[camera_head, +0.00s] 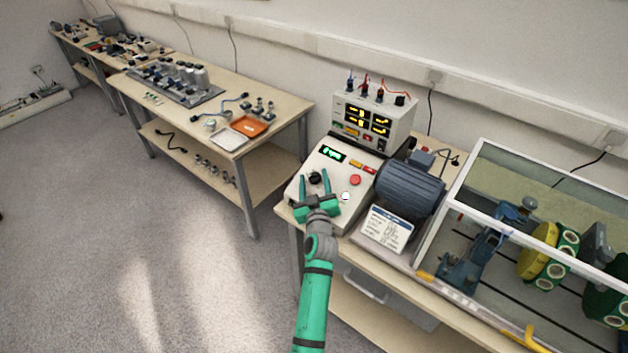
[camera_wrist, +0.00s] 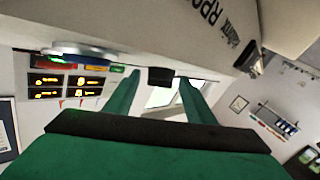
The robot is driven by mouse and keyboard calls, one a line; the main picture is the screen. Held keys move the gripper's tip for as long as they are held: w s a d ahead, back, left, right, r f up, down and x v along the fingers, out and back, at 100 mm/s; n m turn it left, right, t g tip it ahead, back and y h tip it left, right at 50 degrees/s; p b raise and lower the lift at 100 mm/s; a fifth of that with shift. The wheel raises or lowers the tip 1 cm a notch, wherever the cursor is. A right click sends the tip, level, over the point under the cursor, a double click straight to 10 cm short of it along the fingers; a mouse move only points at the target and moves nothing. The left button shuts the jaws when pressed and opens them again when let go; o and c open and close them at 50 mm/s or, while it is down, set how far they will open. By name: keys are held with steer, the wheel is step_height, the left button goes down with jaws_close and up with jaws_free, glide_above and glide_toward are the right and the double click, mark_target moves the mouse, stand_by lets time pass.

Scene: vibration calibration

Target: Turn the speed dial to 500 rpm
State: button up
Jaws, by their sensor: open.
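The black speed dial (camera_head: 315,178) sits on the sloped, light control panel (camera_head: 322,215) below a small green-lit display (camera_head: 333,154). The display's digits are too small to read. My green gripper (camera_head: 316,174) is open over the panel, with one finger on each side of the dial in the head view. In the wrist view, a black block that looks like the dial (camera_wrist: 160,76) shows between the fingertips of my gripper (camera_wrist: 158,80). I cannot tell whether the fingers touch it. Part of the lettering "RPM" (camera_wrist: 208,12) shows on the panel there.
A red button (camera_head: 355,180) and a white knob (camera_head: 345,196) lie to the dial's right. A meter box (camera_head: 372,118) stands behind. A motor (camera_head: 410,190), a printed card (camera_head: 387,228) and a clear-covered rig (camera_head: 490,210) stand to the right. Open floor lies left.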

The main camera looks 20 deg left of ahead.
steer(key=c, duration=1)
steer(key=shift+c, duration=0.2)
